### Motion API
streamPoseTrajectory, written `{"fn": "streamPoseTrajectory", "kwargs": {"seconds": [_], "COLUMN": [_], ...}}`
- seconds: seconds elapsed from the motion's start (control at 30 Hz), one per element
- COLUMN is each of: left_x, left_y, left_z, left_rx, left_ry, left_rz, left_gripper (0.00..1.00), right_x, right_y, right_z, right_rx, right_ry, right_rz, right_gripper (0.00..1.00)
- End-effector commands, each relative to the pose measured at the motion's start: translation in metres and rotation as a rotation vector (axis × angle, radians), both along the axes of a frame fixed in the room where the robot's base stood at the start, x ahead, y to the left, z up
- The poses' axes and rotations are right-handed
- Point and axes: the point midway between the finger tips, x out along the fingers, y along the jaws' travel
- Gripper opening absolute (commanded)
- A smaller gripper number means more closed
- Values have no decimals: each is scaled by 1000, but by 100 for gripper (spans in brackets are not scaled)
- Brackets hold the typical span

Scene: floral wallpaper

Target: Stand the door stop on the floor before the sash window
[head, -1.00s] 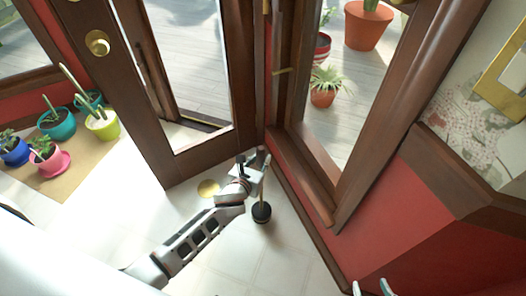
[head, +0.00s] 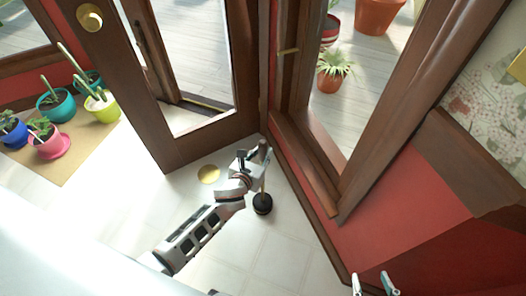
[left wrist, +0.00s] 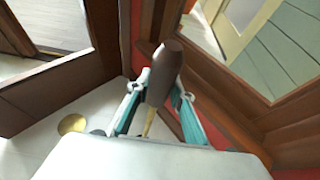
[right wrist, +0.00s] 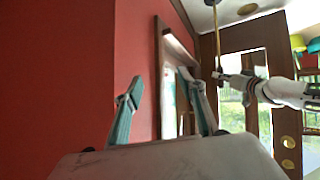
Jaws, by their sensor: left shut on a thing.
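The door stop (head: 263,205) has a round black base and a thin brass rod in the head view. Its dark brown handle (left wrist: 165,72) fills the middle of the left wrist view. My left gripper (head: 262,152) is shut on the handle and holds the door stop about upright, base down. I cannot tell whether the base touches the floor. The sash window (head: 317,125) is the brown-framed window over the red wall, just right of the door stop. My right gripper (head: 374,285) is open and empty; its fingers show in the right wrist view (right wrist: 168,98), facing the red wall.
A brown glazed door (head: 200,148) stands behind my left gripper. A gold disc (head: 208,174) lies on the pale tiled floor (head: 228,258). Several potted plants (head: 50,140) stand on a tan mat (head: 75,164) at the left. The floor in front of the door stop is clear.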

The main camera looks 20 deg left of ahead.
Motion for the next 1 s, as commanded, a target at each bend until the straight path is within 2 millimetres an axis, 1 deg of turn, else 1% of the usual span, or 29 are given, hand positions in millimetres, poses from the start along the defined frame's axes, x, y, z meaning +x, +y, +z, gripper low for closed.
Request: {"fn": "streamPoseTrajectory", "kwargs": {"seconds": [0.03, 0.07, 0.1, 0.13, 0.17, 0.47, 0.6, 0.67, 0.77, 1.0], "left_x": [4, 4, 1, 1, 1, 0, -1, -7, -20, -64], "left_y": [-1, -1, 0, 0, 0, 0, 0, 1, 1, 3], "left_z": [6, 5, 0, 0, 1, -1, 5, 8, 16, 34], "left_rx": [-3, -3, 1, 1, 1, 1, 0, 1, 2, 2], "left_ry": [-13, -13, -2, -3, -3, -1, -3, -4, -6, -7], "left_rz": [-2, -2, 0, 0, 0, 0, 0, 0, -1, -1], "left_gripper": [0, 0, 27, 34, 38, 38, 38, 38, 38, 38], "right_x": [-1, -1, -1, -1, -1, -1, 1, 1, 2, -2], "right_y": [0, 1, 1, 2, 2, 2, 1, 1, -1, -6], "right_z": [-1, -2, -1, -1, -1, -1, 4, 6, 10, 6], "right_rx": [1, 2, 3, 3, 4, 4, 2, 0, -4, -19], "right_ry": [1, 3, 1, 1, 1, 2, -6, -10, -13, -1], "right_rz": [0, 0, 1, 1, 2, 2, 2, 1, 0, -4], "right_gripper": [40, 40, 40, 40, 40, 40, 40, 40, 40, 40]}}
